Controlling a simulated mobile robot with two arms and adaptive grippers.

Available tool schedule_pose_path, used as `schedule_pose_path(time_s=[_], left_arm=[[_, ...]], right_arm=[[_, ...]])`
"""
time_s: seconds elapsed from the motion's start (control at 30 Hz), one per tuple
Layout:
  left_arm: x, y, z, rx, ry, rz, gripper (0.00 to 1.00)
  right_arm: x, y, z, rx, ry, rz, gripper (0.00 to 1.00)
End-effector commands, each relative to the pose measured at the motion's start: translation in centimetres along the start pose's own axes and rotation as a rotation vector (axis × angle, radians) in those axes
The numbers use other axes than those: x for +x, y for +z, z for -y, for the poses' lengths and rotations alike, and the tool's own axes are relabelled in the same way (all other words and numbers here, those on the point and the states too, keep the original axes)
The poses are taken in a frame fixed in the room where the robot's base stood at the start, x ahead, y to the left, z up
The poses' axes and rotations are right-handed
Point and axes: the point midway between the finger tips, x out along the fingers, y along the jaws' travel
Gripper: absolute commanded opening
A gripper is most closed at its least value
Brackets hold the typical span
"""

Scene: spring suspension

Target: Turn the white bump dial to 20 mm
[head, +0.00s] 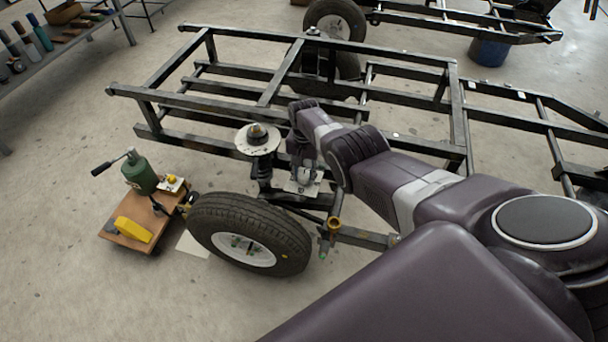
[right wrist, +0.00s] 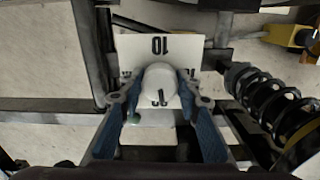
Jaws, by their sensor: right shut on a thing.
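The white bump dial (right wrist: 158,80) is a round knob with a dark mark on its near face. It sits on a white scale plate (right wrist: 130,45), where an upside-down "10" shows at the top. Other plate markings are partly hidden by the fingers, and I cannot tell which value the dial points at. My right gripper (right wrist: 158,98) is shut on the dial, with one blue-padded finger on each side. In the head view my right gripper (head: 304,168) reaches down to the plate (head: 302,188) beside the black frame. My left gripper is not in view.
A coil spring (right wrist: 275,105) stands close right of the gripper in the wrist view. In the head view a strut with a round top plate (head: 250,148), a wheel (head: 220,213) and black frame rails (head: 190,103) surround it. A green jack (head: 141,177) on a wooden board stands left.

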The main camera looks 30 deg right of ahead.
Motion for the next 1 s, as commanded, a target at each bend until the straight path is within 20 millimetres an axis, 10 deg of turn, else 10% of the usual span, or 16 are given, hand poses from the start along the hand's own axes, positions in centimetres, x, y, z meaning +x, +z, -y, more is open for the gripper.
schedule_pose_path(time_s=[0.87, 0.9, 1.0], left_arm=[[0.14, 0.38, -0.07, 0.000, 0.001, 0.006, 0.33], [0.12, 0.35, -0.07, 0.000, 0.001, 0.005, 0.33], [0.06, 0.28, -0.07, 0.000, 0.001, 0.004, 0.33]], right_arm=[[-0.02, 0.03, 0.01, 0.169, 0.000, 0.001, 0.07], [-0.02, 0.03, 0.01, 0.169, 0.000, 0.002, 0.32], [-0.02, 0.02, 0.02, 0.168, 0.000, 0.001, 0.43]])
